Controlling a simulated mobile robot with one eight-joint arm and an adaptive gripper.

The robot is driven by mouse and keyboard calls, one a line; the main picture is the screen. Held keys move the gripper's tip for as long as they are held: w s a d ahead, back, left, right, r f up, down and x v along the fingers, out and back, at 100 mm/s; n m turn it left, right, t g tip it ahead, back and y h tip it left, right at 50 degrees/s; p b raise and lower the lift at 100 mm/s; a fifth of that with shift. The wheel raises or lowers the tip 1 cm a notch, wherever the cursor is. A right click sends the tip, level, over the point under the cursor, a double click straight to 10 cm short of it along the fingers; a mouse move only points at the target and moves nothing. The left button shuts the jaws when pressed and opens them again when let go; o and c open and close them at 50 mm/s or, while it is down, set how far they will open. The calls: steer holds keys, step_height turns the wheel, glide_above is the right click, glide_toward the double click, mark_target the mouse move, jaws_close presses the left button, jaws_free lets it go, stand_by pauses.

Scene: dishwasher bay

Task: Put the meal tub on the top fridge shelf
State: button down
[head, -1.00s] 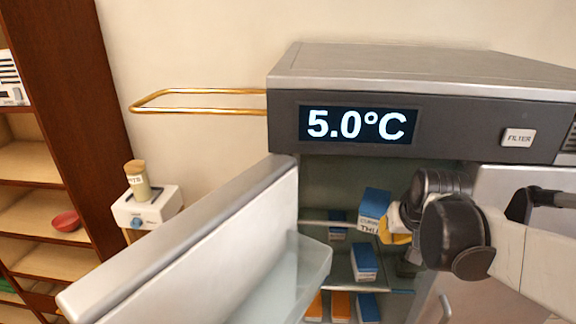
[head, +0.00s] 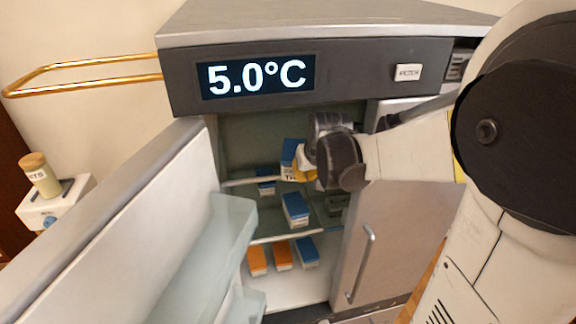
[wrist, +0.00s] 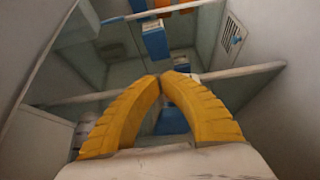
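The meal tub (head: 288,152) has a blue lid and a white front whose partly hidden print includes "TH". In the head view it is upright at the top fridge shelf (head: 241,182), inside the open fridge, and appears to rest there. My gripper (head: 304,171) is at its right side, its yellow fingers overlapping the tub's lower right. In the wrist view the fingertips (wrist: 160,78) meet with nothing visible between them. A blue patch (wrist: 172,121) shows through the gap behind the fingers, probably the tub's lid. The fingers hide much there, so contact cannot be told.
Blue-lidded (head: 295,209) and orange-lidded tubs (head: 258,259) stand on lower shelves. The open fridge door (head: 130,235) with its clear bins stands left. A closed door with handle (head: 365,262) is right of the opening. The top shelf's left part looks free.

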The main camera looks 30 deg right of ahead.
steer(key=w, duration=0.1)
steer(key=w+d+b, duration=0.1)
steer(key=w, duration=0.1)
steer(key=shift+w, duration=0.2)
steer(key=shift+s+a+r, duration=0.1)
steer(key=shift+s, duration=0.1)
